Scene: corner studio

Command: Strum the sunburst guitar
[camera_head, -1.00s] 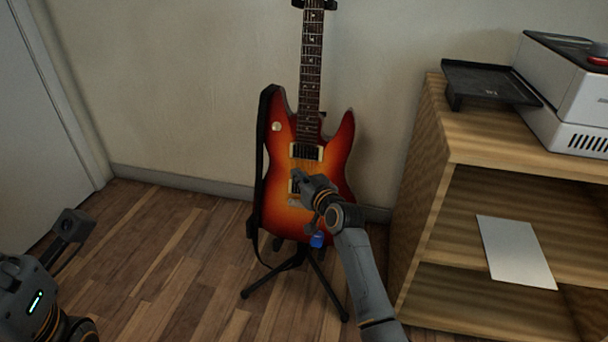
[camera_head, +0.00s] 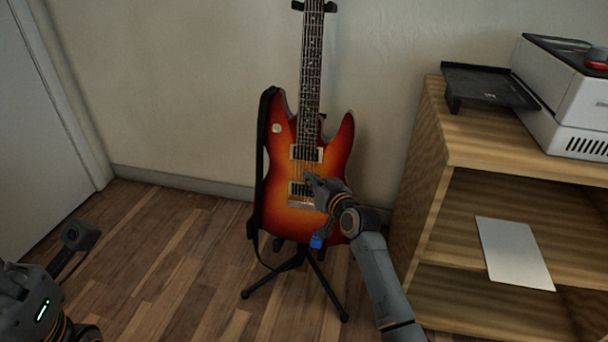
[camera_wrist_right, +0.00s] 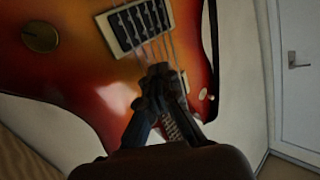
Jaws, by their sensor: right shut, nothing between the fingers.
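The sunburst guitar (camera_head: 330,178) stands upright on a black floor stand (camera_head: 318,285) against the wall, its black strap (camera_head: 262,160) hanging at its left side. My right gripper (camera_head: 311,180) is shut and empty in front of the guitar body, at the strings beside the lower pickup. In the right wrist view, the shut fingertips (camera_wrist_right: 160,75) overlap the strings just below a pickup (camera_wrist_right: 135,25); whether they touch cannot be told. A knob (camera_wrist_right: 40,37) shows at left there. My left arm is at the lower left of the head view; its fingers cannot be made out.
A wooden shelf unit (camera_head: 480,147) stands close to the right of the guitar. It bears a black tray (camera_head: 490,85) and a white machine (camera_head: 570,105), with a white sheet (camera_head: 515,253) inside. The wooden floor (camera_head: 170,240) at left is clear.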

